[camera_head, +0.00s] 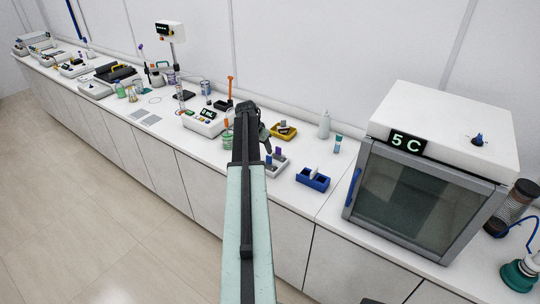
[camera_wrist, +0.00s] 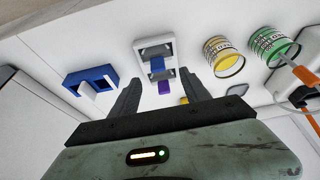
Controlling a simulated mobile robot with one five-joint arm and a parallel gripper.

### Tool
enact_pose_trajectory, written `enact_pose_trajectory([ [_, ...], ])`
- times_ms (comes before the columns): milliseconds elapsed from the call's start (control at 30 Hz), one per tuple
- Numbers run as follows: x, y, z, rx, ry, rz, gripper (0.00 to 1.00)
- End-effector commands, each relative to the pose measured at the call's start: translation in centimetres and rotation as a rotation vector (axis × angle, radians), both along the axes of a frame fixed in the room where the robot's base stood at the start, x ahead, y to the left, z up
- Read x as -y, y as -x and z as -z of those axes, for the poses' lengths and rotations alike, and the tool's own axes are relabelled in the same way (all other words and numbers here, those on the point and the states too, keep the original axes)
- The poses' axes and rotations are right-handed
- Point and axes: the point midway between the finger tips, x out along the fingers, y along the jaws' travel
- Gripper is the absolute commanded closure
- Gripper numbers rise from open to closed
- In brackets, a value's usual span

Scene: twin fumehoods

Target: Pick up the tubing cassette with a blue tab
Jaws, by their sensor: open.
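A light grey holder (camera_head: 274,171) stands on the bench just beyond the end of my arm, and it also shows in the wrist view (camera_wrist: 142,49). A small piece with a blue tab (camera_wrist: 158,63) sits in it; I take this for the tubing cassette, whose body is mostly hidden. A purple-tabbed piece (camera_wrist: 164,88) is beside it, also visible in the head view (camera_head: 279,152). My gripper (camera_wrist: 161,80) is open and empty, its two dark fingers apart on either side of the holder in the wrist view. In the head view my arm partly covers my gripper (camera_head: 264,135).
The 5C cabinet (camera_head: 430,185) stands at the right.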

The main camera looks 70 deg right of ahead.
Motion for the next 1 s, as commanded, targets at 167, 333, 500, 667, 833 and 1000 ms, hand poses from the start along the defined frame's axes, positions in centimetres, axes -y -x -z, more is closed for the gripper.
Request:
enact_pose_trajectory([
  [167, 0.7, 1.0, 0.1, 0.002, 0.005, 0.020, 0.45],
  [333, 1.4, 1.1, 2.2, 0.002, 0.005, 0.019, 0.45],
  [500, 1.6, 1.2, 2.5, 0.002, 0.004, 0.018, 0.45],
  [667, 2.3, 1.3, 4.4, 0.002, 0.004, 0.018, 0.45],
  [833, 3.5, 1.6, 7.2, 0.002, 0.004, 0.017, 0.45],
  [1000, 3.7, 1.7, 7.1, 0.002, 0.004, 0.017, 0.45],
])
